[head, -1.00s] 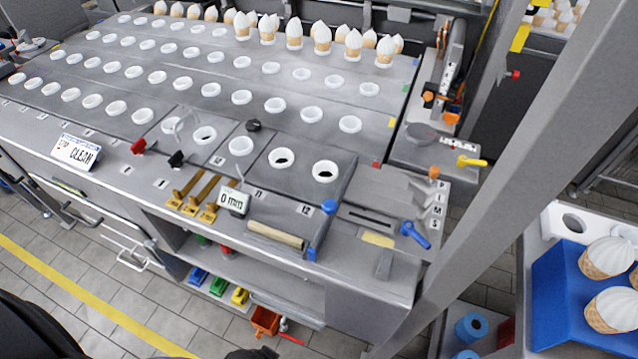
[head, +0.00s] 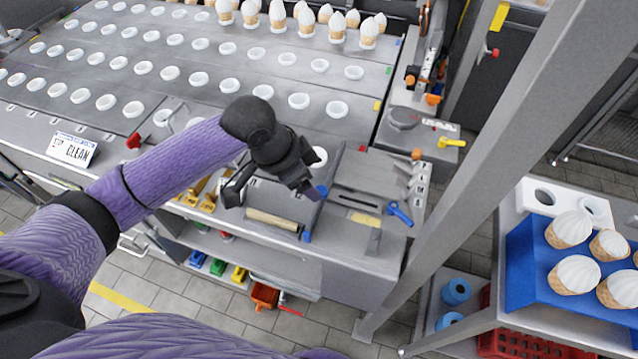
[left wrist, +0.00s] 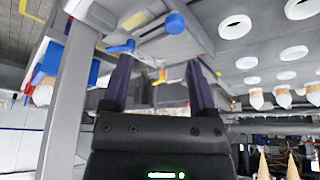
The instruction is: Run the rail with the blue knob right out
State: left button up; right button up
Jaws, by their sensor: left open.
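A blue knob (head: 321,191) sits on a narrow grey rail (head: 331,172) at the right end of the plate with the white-ringed holes. A second blue piece (head: 306,237) is at the rail's near end. My left gripper (head: 272,198) is open and empty above the front of the counter, with its right finger close to the blue knob in the picture; I cannot tell if they touch. In the left wrist view a blue round knob (left wrist: 176,23) shows beyond the open fingers (left wrist: 160,82). My right gripper is out of view.
A blue lever (head: 400,213) is right of the rail, and a yellow one (head: 451,142) stands further back. A wooden roller (head: 273,219) lies at the counter front. A grey post (head: 470,170) rises at right, before a blue tray (head: 530,254) of cones.

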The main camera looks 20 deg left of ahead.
aim_at(321, 190)
pick_arm(q)
jog(key=b+x, duration=0.1)
jog(key=x, duration=0.2)
jog(key=w+a+b+x, duration=0.1)
jog(key=x, duration=0.4)
jog(key=shift+w+f+b, duration=0.25)
jog(key=shift+w+b, duration=0.15)
grip_shut()
dwell(0.9)
